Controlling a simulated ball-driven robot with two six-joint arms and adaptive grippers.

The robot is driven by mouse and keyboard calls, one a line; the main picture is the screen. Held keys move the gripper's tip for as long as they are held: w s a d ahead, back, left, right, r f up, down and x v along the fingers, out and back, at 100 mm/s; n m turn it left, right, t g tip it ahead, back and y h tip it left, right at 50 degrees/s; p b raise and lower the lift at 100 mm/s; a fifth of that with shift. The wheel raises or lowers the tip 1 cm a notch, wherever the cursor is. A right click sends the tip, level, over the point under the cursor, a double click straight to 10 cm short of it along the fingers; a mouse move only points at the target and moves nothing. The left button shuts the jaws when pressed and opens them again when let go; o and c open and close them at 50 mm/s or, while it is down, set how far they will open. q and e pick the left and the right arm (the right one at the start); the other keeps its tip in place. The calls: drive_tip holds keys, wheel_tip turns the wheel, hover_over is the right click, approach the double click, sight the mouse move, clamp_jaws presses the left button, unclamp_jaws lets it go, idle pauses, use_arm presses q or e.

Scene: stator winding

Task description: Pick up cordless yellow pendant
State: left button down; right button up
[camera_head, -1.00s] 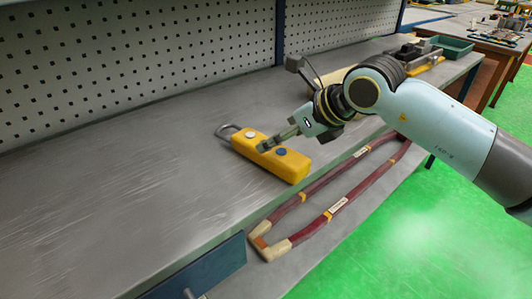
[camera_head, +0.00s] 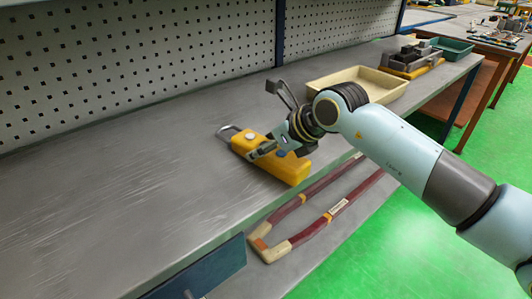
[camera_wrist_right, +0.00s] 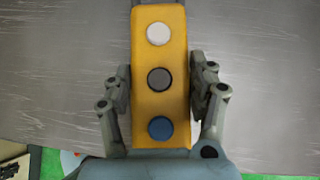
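The yellow pendant (camera_head: 289,170) lies on the grey workbench near its front edge, with a grey loop at its far-left end. In the right wrist view the pendant (camera_wrist_right: 160,104) runs lengthwise, with a white, a grey and a blue button facing the camera. My right gripper (camera_head: 264,148) is low over the pendant. In the wrist view its two fingers (camera_wrist_right: 160,76) stand on either side of the pendant, close to its long sides with what look like narrow gaps. It looks open. My left gripper is not in view.
A cream tray (camera_head: 325,86) stands behind my right arm, with a yellow-based fixture (camera_head: 412,63) and a green bin (camera_head: 453,46) farther right. The bench left of the pendant is clear.

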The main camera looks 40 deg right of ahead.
drive_tip(key=c, duration=0.9)
drive_tip(key=shift+c, duration=0.2)
drive_tip(key=shift+r, duration=0.2)
